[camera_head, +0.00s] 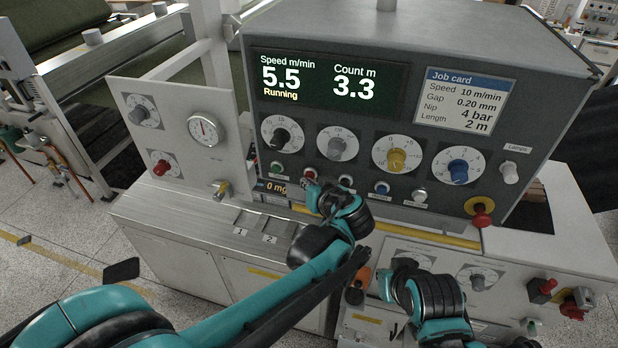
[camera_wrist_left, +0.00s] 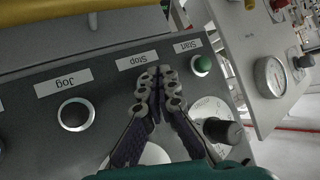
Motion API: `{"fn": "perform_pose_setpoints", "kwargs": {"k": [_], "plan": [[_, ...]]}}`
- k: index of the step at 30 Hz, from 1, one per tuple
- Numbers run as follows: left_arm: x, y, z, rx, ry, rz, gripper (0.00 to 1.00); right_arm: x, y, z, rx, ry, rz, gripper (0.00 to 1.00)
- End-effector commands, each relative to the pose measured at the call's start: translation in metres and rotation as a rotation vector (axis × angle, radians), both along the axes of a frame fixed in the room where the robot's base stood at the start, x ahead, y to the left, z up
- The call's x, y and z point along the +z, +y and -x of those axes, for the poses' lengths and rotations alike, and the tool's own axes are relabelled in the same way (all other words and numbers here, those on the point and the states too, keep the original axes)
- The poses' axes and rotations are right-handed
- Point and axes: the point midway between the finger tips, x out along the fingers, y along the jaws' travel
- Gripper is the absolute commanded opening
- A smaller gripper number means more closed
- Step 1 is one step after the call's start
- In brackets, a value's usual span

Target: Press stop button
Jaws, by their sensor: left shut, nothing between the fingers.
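The stop button (camera_head: 310,173) is a small red button in the row under the dials on the dark console. In the left wrist view its "Stop" label (camera_wrist_left: 137,60) shows upside down, while the button itself is hidden behind my fingertips. My left gripper (camera_head: 309,186) is shut and empty, its tips (camera_wrist_left: 160,78) over the spot beside that label. I cannot tell whether they touch the button. The display (camera_head: 330,82) reads "Running", 5.5 m/min and 3.3 m. My right gripper (camera_head: 398,266) is low in front of the lower panel; its fingers do not show clearly.
The green start button (camera_head: 277,168) and the black jog button (camera_wrist_left: 75,114) flank the stop button. Blue (camera_head: 382,187) and white (camera_head: 419,195) buttons lie further right. A red mushroom knob (camera_head: 481,212) sits at the console's lower right. A yellow bar (camera_head: 455,240) runs below the buttons.

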Motion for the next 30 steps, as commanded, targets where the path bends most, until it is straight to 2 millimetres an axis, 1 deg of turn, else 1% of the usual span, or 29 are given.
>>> {"fn": "perform_pose_setpoints", "kwargs": {"k": [13, 22, 26, 30], "plan": [[0.000, -0.002, -0.005, 0.000, 0.000, 0.000, 0.00, -0.002, 0.000, 0.000, 0.000, 0.000, 0.000, 0.00], [0.000, -0.002, -0.005, 0.000, -0.001, 0.000, 0.00, -0.001, 0.000, 0.000, 0.000, 0.000, 0.000, 0.00], [0.000, -0.001, -0.002, 0.000, -0.001, 0.000, 0.00, -0.001, 0.000, 0.000, 0.000, 0.000, 0.000, 0.00], [0.000, 0.001, 0.005, -0.001, -0.001, 0.000, 0.00, -0.002, 0.000, 0.000, 0.000, 0.000, 0.000, 0.00]]}}
